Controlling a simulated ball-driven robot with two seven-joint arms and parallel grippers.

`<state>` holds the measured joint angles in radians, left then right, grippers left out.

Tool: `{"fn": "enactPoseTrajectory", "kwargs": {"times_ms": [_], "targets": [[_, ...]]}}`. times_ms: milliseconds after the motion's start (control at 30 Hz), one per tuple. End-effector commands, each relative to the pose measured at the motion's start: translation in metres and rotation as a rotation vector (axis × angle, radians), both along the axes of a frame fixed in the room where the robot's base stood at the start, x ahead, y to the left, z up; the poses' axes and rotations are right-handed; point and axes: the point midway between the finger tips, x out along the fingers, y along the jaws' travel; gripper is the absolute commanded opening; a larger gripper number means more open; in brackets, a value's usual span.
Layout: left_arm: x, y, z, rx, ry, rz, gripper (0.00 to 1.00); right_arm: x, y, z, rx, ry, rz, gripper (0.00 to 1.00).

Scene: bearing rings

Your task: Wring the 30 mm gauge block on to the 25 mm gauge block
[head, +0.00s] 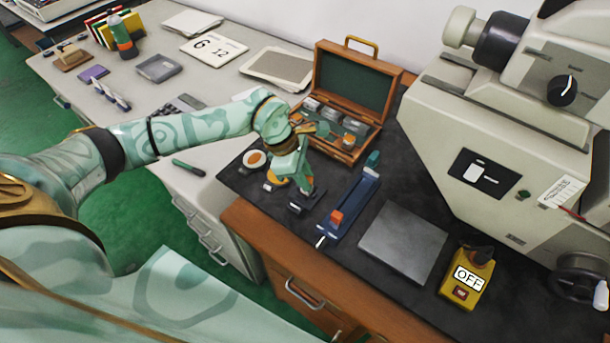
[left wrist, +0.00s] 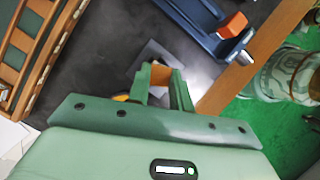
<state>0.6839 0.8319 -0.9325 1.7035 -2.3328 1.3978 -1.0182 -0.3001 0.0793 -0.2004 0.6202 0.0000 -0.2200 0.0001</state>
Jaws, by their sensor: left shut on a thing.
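My left gripper (head: 301,186) points down over the dark mat, just left of the blue fixture. It is shut on a small block, seen in the left wrist view as an orange-tan face (left wrist: 161,76) between the fingers (left wrist: 163,90). I take it for a gauge block, but no size marking is readable. Just below the fingers is a small dark grey piece (head: 296,208), also in the left wrist view (left wrist: 152,53); I cannot tell whether the held block touches it. The open wooden case (head: 352,155) behind holds several small grey and orange pieces. My right gripper is out of view.
A blue fixture (head: 352,200) with an orange block stands right of my gripper. A bare grey plate (head: 404,241) lies further right, beside a yellow box marked OFF (head: 467,278) and a large beige machine (head: 480,130).

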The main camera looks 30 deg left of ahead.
Motion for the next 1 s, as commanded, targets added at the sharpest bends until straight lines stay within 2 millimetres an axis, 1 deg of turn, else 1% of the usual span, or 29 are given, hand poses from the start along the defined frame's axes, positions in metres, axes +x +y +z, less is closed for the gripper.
{"fn": "enactPoseTrajectory", "kwargs": {"times_ms": [33, 567, 1000], "targets": [[-0.001, 0.001, -0.003, 0.003, 0.005, -0.011, 0.0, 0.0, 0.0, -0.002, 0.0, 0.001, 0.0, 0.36], [-0.001, 0.001, -0.003, 0.003, 0.004, -0.047, 0.0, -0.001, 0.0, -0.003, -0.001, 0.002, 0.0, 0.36], [0.0, 0.002, -0.003, 0.004, 0.005, -0.17, 0.0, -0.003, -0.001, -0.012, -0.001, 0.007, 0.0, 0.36]]}}
